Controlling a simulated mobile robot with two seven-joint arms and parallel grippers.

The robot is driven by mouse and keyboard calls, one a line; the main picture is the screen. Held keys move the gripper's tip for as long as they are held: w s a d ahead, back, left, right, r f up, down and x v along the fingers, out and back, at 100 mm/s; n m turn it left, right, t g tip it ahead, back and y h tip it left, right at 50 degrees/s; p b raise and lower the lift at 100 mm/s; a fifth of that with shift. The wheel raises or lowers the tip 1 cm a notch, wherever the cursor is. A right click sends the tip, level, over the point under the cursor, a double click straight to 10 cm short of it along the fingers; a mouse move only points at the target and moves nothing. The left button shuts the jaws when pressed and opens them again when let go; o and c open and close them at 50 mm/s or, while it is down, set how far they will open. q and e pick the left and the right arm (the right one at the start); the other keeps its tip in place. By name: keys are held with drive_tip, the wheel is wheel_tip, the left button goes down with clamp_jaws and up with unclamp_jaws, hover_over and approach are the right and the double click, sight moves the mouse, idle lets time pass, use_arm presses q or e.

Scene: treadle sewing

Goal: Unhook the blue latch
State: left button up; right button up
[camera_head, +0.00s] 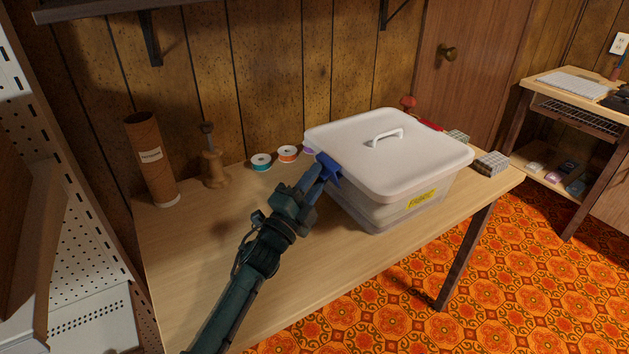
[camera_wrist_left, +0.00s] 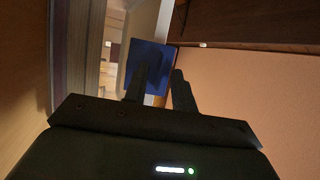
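The blue latch (camera_head: 329,168) is on the near left side of a white-lidded clear box, just under the lid's rim. My left gripper (camera_head: 318,176) is right at it and hides part of it in the head view. In the left wrist view the blue latch (camera_wrist_left: 148,62) shows as a flat blue panel just beyond the two dark fingers (camera_wrist_left: 164,75). The fingers are apart, with blue visible between their tips. I cannot tell whether they touch it. The lid (camera_head: 390,155) lies flat on the box. My right gripper is not in view.
The box (camera_head: 395,212) stands on a wooden table (camera_head: 200,260). Behind are thread spools (camera_head: 287,153), a cardboard tube (camera_head: 152,160) and a wooden stand (camera_head: 214,168). A red pincushion (camera_head: 408,102) stands behind the box. The table's front left is clear apart from my arm.

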use_arm(q)
drive_tip(key=r+v, duration=0.2)
drive_tip(key=v, duration=0.6)
drive_tip(key=s+r+v, duration=0.1)
drive_tip(key=v, duration=0.7)
drive_tip(key=shift+s+a+r+p, duration=0.25)
drive_tip(key=shift+a+r+p, duration=0.1)
drive_tip(key=shift+a+p, duration=0.1)
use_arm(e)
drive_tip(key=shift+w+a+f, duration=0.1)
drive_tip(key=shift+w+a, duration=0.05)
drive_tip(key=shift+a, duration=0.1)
